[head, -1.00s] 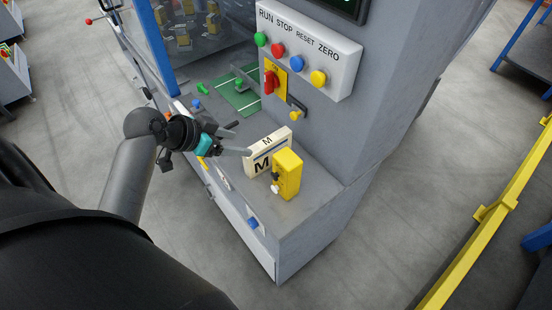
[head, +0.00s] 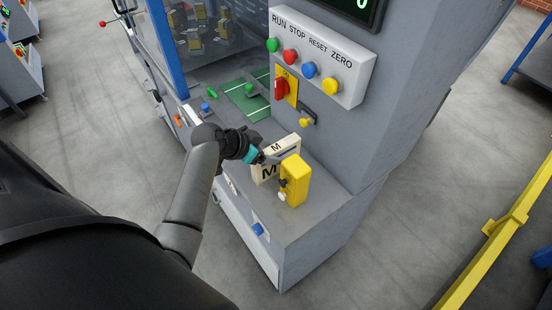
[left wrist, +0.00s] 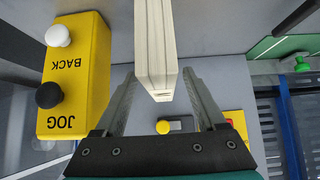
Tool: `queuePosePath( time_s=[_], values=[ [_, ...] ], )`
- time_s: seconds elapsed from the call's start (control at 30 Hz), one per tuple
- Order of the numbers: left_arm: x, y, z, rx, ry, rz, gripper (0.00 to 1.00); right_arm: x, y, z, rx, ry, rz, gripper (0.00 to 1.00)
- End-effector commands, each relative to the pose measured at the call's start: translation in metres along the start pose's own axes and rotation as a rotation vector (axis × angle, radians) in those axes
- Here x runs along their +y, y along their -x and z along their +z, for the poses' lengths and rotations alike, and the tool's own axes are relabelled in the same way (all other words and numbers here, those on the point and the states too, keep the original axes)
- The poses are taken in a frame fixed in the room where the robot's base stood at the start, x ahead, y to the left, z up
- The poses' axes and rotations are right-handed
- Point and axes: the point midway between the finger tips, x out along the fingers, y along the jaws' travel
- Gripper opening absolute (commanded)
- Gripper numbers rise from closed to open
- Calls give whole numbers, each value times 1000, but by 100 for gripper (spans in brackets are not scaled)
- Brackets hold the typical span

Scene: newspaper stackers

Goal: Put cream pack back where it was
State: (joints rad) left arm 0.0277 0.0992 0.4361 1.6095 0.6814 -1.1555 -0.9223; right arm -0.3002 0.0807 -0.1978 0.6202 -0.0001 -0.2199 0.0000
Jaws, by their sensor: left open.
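The cream pack (head: 267,173), marked with a black M, stands on the grey machine ledge in the head view, beside a yellow box. My left gripper (head: 282,156) is at the pack, with its fingers reaching over it. In the left wrist view the pack (left wrist: 154,45) lies between the two spread fingers of my left gripper (left wrist: 158,78), with a visible gap on each side. The gripper is open and not closed on the pack. My right gripper is not in view.
The yellow box (head: 297,182) with a black and a white knob, labelled JOG and BACK in the left wrist view (left wrist: 75,85), stands close to the pack. A button panel (head: 322,65) and a red switch (head: 281,88) are on the wall behind. A green mat (head: 243,95) lies farther back.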

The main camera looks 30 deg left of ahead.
Motion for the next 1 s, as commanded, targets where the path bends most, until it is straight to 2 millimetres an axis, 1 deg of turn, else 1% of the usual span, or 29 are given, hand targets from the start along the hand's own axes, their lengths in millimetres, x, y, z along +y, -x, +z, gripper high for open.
queuePosePath(
  time_s=[0.1, 0.2, 0.33, 0.53, 1.0],
  values=[
    [-1, -15, 1, 1, 3, 1, 72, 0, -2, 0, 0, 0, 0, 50],
    [-1, -22, 1, 0, 3, 0, 72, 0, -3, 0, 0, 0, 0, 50],
    [-1, -26, 1, 0, 0, -1, 72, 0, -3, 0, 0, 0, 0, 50],
    [-1, -26, 1, 0, 0, -1, 72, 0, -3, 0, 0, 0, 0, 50],
    [-1, -26, 1, -1, 0, -1, 20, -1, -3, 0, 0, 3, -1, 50]
  ],
)
